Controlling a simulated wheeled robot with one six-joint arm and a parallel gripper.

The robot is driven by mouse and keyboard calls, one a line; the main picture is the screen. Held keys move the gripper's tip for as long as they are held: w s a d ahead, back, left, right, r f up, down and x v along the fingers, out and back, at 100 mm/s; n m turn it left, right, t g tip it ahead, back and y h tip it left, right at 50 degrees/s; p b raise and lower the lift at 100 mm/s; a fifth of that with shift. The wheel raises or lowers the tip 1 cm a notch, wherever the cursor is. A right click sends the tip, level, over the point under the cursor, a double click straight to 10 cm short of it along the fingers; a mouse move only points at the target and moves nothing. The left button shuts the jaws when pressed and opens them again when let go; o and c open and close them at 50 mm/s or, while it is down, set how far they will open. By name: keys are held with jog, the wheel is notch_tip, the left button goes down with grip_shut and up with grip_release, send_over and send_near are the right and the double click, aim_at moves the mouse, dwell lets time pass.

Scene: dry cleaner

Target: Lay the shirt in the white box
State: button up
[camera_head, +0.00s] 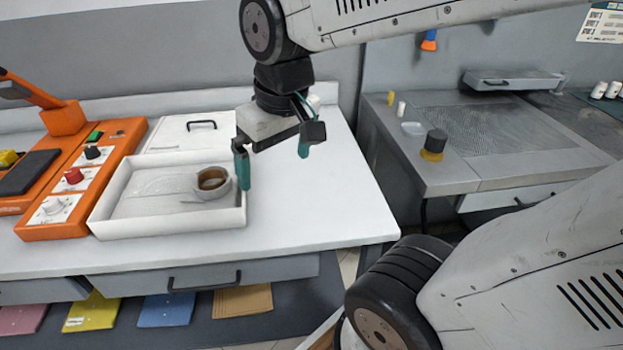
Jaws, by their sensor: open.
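A shallow, open white box (170,228) stands on the white counter, left of my gripper. A flat, pale, translucent-looking item (150,184) lies in it; I cannot tell whether this is the shirt. A round whitish thing with a brown inside (212,182) sits at the right of the box. My gripper (273,160) has two teal-tipped fingers spread apart, with nothing between them. Its left fingertip shows in front of the box's right end; its right fingertip is over the bare counter. I cannot tell how high they are.
An orange machine (95,175) with knobs borders the box on the left. A white lidded case with a black handle (190,130) is behind it. The counter's right part (325,205) is clear. Flat coloured pieces lie on a shelf (275,325) below. A grey bench (450,175) stands right.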

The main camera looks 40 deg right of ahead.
jog(key=s+g, duration=0.1)
jog(key=s, duration=0.7)
jog(key=shift+d, duration=0.2)
jog(key=shift+f, duration=0.1)
dwell(0.3)
